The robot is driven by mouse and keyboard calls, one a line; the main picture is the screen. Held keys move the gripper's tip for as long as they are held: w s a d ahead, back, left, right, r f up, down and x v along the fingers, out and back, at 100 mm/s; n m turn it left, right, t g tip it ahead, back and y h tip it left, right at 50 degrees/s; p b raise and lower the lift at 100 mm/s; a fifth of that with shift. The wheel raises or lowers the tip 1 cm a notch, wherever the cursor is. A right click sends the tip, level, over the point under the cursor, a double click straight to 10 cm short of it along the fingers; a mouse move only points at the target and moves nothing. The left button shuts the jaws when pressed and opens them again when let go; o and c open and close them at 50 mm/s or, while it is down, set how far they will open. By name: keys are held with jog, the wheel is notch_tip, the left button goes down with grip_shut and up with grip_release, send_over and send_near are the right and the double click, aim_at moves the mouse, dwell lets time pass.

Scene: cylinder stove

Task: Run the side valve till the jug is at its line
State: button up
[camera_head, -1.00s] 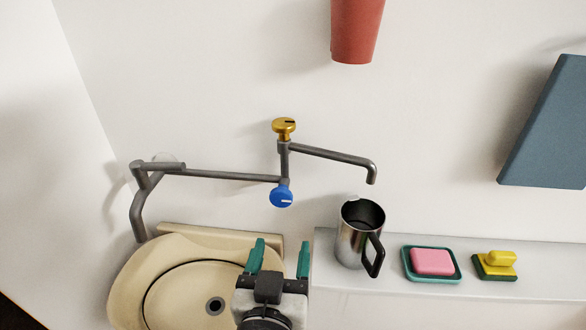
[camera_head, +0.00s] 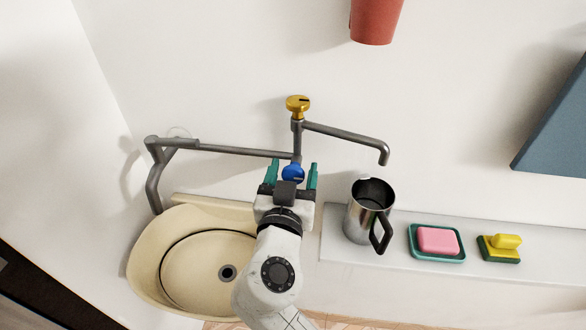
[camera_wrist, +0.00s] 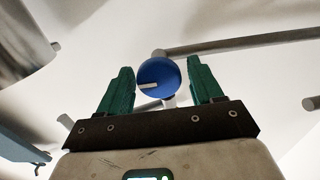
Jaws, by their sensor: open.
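The blue knob (camera_head: 293,173) with a white mark sits at the bottom of the pipe fixture. My gripper (camera_head: 291,174) is open around it in the head view, green fingers on either side. In the wrist view the blue knob (camera_wrist: 160,78) shows between the open fingers (camera_wrist: 163,85), with a gap on each side; I see no contact. A yellow knob (camera_head: 298,103) sits on top of the same fixture, by the side spout (camera_head: 350,136). The steel jug (camera_head: 367,212) stands upright on the ledge below the spout's end. Its water level cannot be made out.
The beige basin (camera_head: 150,255) lies below left, under the other spout (camera_head: 154,185). The ledge (camera_head: 340,255) also holds a pink soap (camera_head: 437,240) on a teal dish (camera_head: 452,258) and a yellow-green sponge (camera_head: 502,246). A red container (camera_head: 375,22) hangs above.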

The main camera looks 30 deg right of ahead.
jog(key=c, duration=0.9)
jog(key=shift+n, duration=0.3)
jog(key=n, duration=0.3)
jog(key=shift+w+b, duration=0.1)
jog(key=shift+b, duration=0.2)
jog(key=shift+a+n, duration=0.1)
jog(key=shift+n, duration=1.7)
jog(key=o, duration=0.9)
